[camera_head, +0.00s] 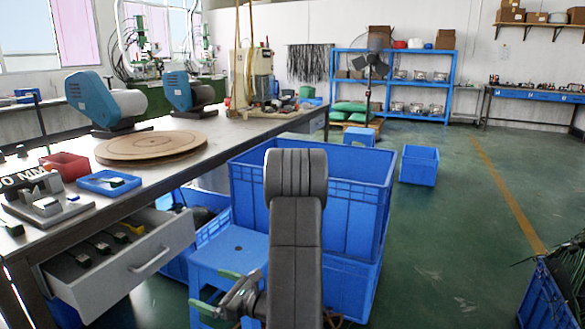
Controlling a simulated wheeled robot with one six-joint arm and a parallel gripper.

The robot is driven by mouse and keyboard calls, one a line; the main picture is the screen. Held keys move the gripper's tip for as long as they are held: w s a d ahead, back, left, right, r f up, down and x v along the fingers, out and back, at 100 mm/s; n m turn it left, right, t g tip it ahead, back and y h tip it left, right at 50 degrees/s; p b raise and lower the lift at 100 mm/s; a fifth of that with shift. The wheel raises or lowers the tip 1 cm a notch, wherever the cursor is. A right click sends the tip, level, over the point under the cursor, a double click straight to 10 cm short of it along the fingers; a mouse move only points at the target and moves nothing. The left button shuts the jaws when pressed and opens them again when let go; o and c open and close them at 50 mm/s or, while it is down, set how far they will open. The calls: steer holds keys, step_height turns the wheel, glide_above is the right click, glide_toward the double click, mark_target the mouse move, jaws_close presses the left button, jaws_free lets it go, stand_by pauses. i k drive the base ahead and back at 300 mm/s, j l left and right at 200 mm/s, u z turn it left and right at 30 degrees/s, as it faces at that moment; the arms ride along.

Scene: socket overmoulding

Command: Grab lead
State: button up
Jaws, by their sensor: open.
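My gripper (216,291) shows low in the view, left of my dark arm link. Its two green-tipped fingers are apart and nothing shows between them. It is in front of a blue stool beside the workbench. Dark cable-like leads (568,268) show in a blue crate at the lower right edge, far to the right of my gripper, with one thin end sticking out to the left. Many dark strands like leads (310,62) hang on the back wall. I cannot tell which lead the task names.
The workbench (230,128) runs along the left, with an open drawer (150,257) jutting out. A blue stool (230,250) and stacked large blue crates (362,215) stand close around my arm. A smaller blue box (419,168) is farther back.

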mark_target(116, 182)
steer(key=u, duration=1.95)
steer(key=k+l, duration=0.1)
steer(key=l, duration=0.3)
steer(key=k+l, duration=0.1)
steer(key=l, duration=0.3)
steer(key=k+l, duration=0.1)
steer(key=l, duration=0.3)
steer(key=k+l, duration=0.1)
steer(key=l, duration=0.25)
steer(key=k+l+u, duration=0.1)
steer(key=l, duration=0.3)
steer(key=z, duration=0.3)
